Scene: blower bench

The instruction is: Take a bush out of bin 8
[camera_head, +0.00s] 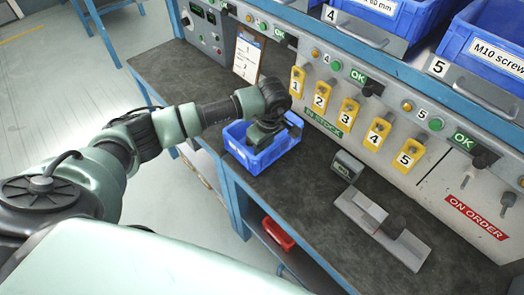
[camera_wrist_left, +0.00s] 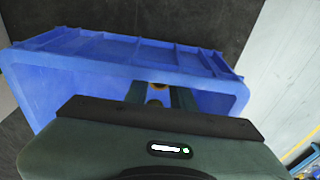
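A blue bin (camera_head: 240,152) stands on the dark bench in the head view, and its wall (camera_wrist_left: 75,85) fills much of the left wrist view. No number on it can be read. My left gripper (camera_head: 265,137) reaches down inside the bin. In the left wrist view its two fingers (camera_wrist_left: 158,97) stand apart. A small brass-coloured thing (camera_wrist_left: 157,87), probably a bush, shows between them, partly hidden by the gripper body. Whether the fingers touch it cannot be told. My right gripper is not in view.
A grey fixture (camera_head: 382,228) and a small dark-screened box (camera_head: 347,166) lie right of the bin. Numbered yellow tags (camera_head: 348,113) hang on the panel behind. Large blue bins (camera_head: 385,15) stand above. A red bin (camera_head: 278,233) is on the shelf below.

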